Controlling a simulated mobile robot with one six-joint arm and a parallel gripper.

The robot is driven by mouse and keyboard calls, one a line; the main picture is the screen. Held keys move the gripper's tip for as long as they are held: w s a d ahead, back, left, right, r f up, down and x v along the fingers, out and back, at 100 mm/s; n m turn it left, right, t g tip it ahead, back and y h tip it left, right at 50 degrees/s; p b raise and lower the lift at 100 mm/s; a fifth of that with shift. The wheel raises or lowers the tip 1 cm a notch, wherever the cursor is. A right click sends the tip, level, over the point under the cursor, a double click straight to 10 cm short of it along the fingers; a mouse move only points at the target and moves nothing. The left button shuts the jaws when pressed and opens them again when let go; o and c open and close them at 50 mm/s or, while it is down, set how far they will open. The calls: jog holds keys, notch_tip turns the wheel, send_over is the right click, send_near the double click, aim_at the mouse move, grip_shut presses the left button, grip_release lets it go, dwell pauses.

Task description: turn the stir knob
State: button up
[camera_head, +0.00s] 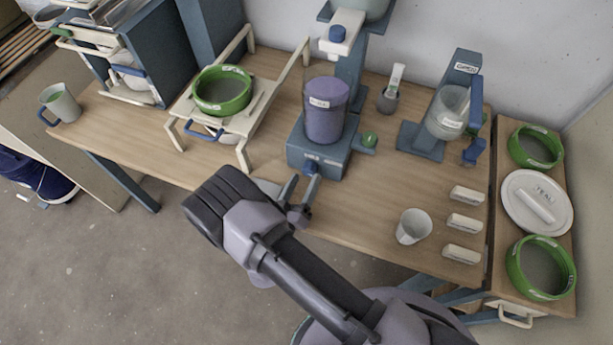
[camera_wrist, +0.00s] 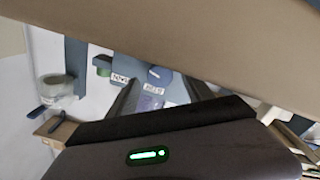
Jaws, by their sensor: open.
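The mixing stand (camera_head: 299,146) is a blue-grey base holding a purple container (camera_head: 325,122). A small blue knob (camera_head: 310,166) sits on its front face. In the wrist view, a round blue knob (camera_wrist: 158,75) with a pale pointer mark sits beside a small white label (camera_wrist: 153,89), too small to read surely. My gripper (camera_head: 300,187) is open at the front of the stand, close to the knob. In the wrist view my gripper (camera_wrist: 161,90) has its dark fingers apart, with the knob showing between and beyond them. I cannot tell whether they touch it.
A green knob (camera_head: 369,139) sticks out at the stand's right. A white cup (camera_head: 413,226) and several small labelled blocks (camera_head: 464,222) stand to the right on the wooden table (camera_head: 375,205). A cream rack with a green ring (camera_head: 222,91) stands to the left.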

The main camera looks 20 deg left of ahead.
jog(key=shift+w+d, duration=0.15)
jog(key=shift+w, duration=1.05)
grip_shut()
jog(key=shift+m, duration=0.4)
